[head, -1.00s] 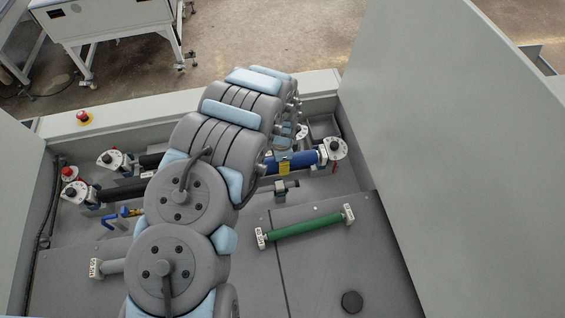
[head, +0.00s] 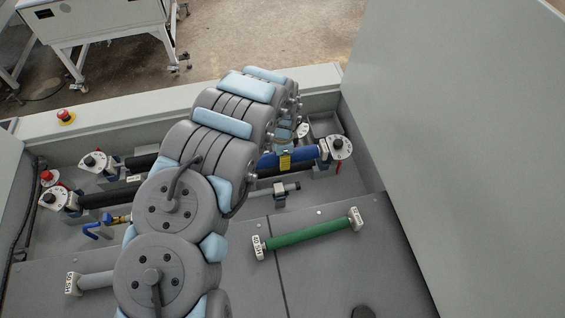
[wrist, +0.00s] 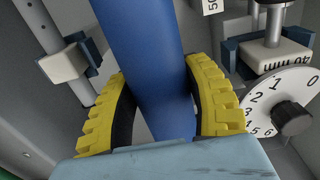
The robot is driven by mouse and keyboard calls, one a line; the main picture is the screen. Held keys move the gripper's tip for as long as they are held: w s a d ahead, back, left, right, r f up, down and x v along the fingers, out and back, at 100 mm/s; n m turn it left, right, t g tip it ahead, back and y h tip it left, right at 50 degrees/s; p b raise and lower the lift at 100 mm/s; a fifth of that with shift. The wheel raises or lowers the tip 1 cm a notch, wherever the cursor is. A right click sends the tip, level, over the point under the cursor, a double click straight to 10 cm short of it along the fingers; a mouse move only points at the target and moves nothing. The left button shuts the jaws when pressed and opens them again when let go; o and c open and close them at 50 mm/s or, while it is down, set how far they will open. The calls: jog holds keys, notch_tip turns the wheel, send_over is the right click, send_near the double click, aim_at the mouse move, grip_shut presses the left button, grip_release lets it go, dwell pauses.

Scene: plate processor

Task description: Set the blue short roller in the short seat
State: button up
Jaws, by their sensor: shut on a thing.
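The blue roller (head: 302,156) lies across the recess near its right side in the head view, partly hidden behind my arm. In the wrist view the blue roller (wrist: 145,50) runs between the yellow fingers of my gripper (wrist: 165,110), which is shut on it. My gripper also shows yellow in the head view (head: 285,161). The roller's right end is close to a white dial unit (head: 338,148); I cannot tell whether it touches a seat. A small bracket on a rod (head: 279,190) stands in front of the roller. Which seat is the short one is unclear.
A green roller (head: 305,235) with white end blocks lies on the grey deck (head: 330,280). A grey roller (head: 95,282) lies at lower left. Black rollers (head: 110,196) and dial units (head: 55,201) fill the recess's left. A tall grey panel (head: 450,130) bounds the right.

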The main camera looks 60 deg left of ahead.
jog(key=shift+w+a+f+b, duration=0.2)
jog(key=shift+f+b, duration=0.15)
jog(key=shift+f, duration=0.15)
notch_tip(320, 180, down, 2)
jog(key=shift+a+b, duration=0.15)
jog(key=shift+b, duration=0.8)
jog(key=shift+f, duration=0.35)
jog(key=shift+f+b, duration=0.25)
jog(key=shift+b, duration=0.05)
jog(key=o, duration=1.2)
jog(key=shift+o, duration=0.2)
jog(key=shift+r, duration=0.1)
notch_tip(320, 180, up, 10)
jog(key=p, duration=0.3)
jog(key=shift+p, duration=0.4)
jog(key=shift+r+p, duration=1.15)
